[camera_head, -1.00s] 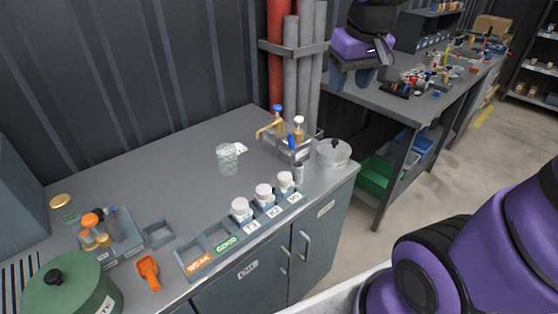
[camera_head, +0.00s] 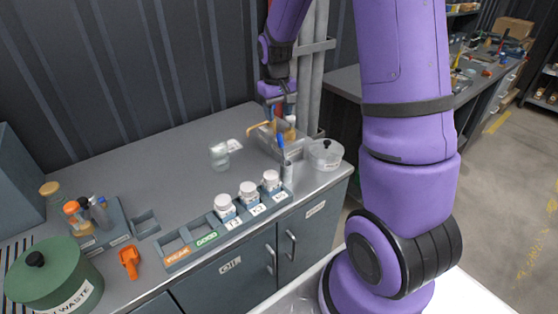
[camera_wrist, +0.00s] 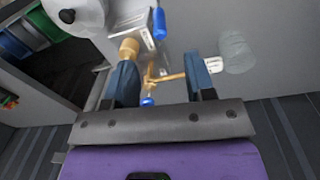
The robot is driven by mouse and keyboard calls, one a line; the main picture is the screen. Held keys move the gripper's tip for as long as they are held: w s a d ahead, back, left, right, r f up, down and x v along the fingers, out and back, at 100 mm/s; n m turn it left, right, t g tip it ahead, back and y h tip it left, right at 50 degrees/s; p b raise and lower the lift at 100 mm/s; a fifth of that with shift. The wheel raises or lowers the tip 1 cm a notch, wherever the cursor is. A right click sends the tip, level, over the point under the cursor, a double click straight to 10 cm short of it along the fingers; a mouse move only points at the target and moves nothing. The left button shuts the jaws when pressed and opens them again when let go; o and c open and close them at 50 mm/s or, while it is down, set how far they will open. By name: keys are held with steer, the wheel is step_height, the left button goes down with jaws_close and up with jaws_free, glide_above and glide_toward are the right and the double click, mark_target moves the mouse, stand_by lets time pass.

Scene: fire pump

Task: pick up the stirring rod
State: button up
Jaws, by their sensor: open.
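My gripper (camera_head: 277,100) points down over the grey rack (camera_head: 303,150), behind and apart from the blue-ended rod. In the wrist view my gripper (camera_wrist: 163,72) is open. A tan stick-like piece (camera_wrist: 168,78) and a blue cap (camera_wrist: 148,102) show between its fingers; I cannot tell whether they touch.
A clear glass beaker (camera_head: 219,155) stands left of the rack. A lidded pot (camera_head: 325,154) stands right of it. White-lidded jars (camera_head: 248,190) sit in a tray in front. The bench's left middle (camera_head: 150,180) is clear.

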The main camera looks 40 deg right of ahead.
mark_target(280, 134)
steer(key=f, duration=1)
steer(key=shift+d, duration=0.3)
steer(key=shift+c, duration=0.3)
jaws_close()
